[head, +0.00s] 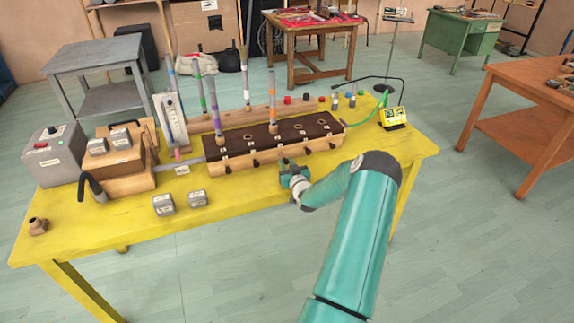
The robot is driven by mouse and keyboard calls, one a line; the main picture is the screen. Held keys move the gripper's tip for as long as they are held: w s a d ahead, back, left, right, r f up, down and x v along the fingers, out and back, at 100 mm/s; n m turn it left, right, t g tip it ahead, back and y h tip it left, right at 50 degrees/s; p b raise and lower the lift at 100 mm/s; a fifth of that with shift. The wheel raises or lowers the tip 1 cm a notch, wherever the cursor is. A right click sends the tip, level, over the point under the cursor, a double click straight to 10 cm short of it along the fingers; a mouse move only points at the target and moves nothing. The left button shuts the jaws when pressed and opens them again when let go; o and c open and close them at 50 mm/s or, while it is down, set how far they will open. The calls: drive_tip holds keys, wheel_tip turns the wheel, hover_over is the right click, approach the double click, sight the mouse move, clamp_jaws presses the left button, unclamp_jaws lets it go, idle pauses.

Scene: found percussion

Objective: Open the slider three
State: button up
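A long wooden box (220,168) with a dark top stands on the yellow table. A row of several small dark slider knobs (254,163) runs along its front face, with small pale labels too small to read, so I cannot tell which is slider three. My gripper (286,165) is low at the front of the box, right of its middle, close to one of the knobs. Whether it touches that knob is unclear. The gripper is small and partly hidden by its own body, so its opening cannot be seen.
Colour-banded sticks (216,108) stand upright in and behind the box. At left are a grey control box (55,153) and wooden blocks (115,160). Two small grey boxes (163,204) sit in front. The front right tabletop is clear.

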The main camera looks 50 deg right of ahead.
clamp_jaws()
drive_tip(key=shift+s+a, duration=0.1)
drive_tip(key=shift+s, duration=0.05)
drive_tip(key=o, duration=0.8)
unclamp_jaws()
drive_tip(key=shift+s, duration=0.1)
drive_tip(key=v, duration=1.3)
drive_tip(key=shift+s+a, duration=0.25)
drive_tip(key=shift+w, duration=0.1)
